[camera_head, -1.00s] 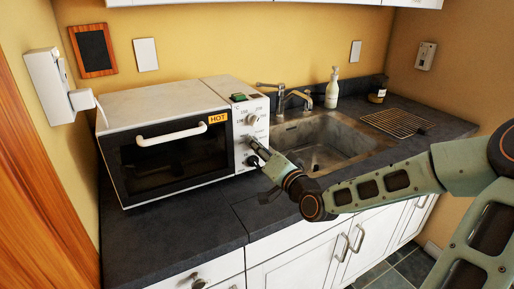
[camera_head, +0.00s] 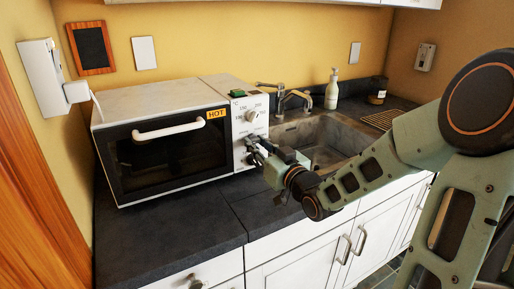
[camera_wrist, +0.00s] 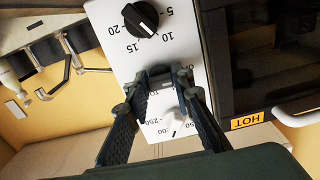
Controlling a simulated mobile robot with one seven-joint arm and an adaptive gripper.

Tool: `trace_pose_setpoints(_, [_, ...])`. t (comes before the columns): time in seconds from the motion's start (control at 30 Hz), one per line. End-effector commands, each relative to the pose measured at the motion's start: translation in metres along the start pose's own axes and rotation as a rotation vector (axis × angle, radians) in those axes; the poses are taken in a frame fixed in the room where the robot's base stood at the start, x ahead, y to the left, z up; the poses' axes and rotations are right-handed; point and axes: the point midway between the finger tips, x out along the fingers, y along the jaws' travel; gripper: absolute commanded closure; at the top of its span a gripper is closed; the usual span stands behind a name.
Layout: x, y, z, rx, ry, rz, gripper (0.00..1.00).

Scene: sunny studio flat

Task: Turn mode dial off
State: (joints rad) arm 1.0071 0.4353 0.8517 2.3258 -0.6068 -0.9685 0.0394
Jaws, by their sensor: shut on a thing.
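The white toaster oven (camera_head: 165,99) stands on the counter, with a control panel on its right side. My gripper (camera_head: 256,148) is at the middle of that panel. In the wrist view the panel (camera_wrist: 186,58) appears upside down, and my gripper (camera_wrist: 163,78) is shut on a dial between the two numbered dials. Fingers and pads hide most of this mode dial (camera_wrist: 162,84), so its setting cannot be read. A black timer dial (camera_wrist: 141,19) and a white temperature dial (camera_wrist: 176,127) lie on either side. The white dial also shows in the head view (camera_head: 251,116).
The oven door has a white handle (camera_head: 168,131) and a HOT label (camera_head: 216,114). The sink (camera_head: 325,140) and faucet (camera_head: 287,98) are to the right. The dark counter (camera_head: 170,230) is clear in front.

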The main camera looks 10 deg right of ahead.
Motion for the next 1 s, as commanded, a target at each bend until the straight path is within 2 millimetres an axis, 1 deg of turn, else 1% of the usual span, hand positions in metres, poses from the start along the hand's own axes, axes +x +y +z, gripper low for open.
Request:
trace_pose_setpoints(0.2, [-0.0001, -0.0001, 0.0006, -0.043, -0.001, 0.0, 1.0])
trace_pose_setpoints(0.63, [-0.0002, 0.0003, 0.0004, -0.049, -0.001, 0.0, 1.0])
trace_pose_setpoints(0.67, [-0.0002, 0.0003, 0.0004, -0.049, -0.001, 0.0, 0.75])
trace_pose_setpoints(0.7, [-0.0002, 0.0003, 0.0004, -0.049, -0.001, 0.0, 0.71])
trace_pose_setpoints(0.8, [-0.0001, 0.0003, 0.0003, -0.048, -0.001, 0.0, 0.61])
trace_pose_setpoints(1.0, [-0.0001, 0.0001, 0.0002, -0.048, -0.001, 0.0, 0.61])
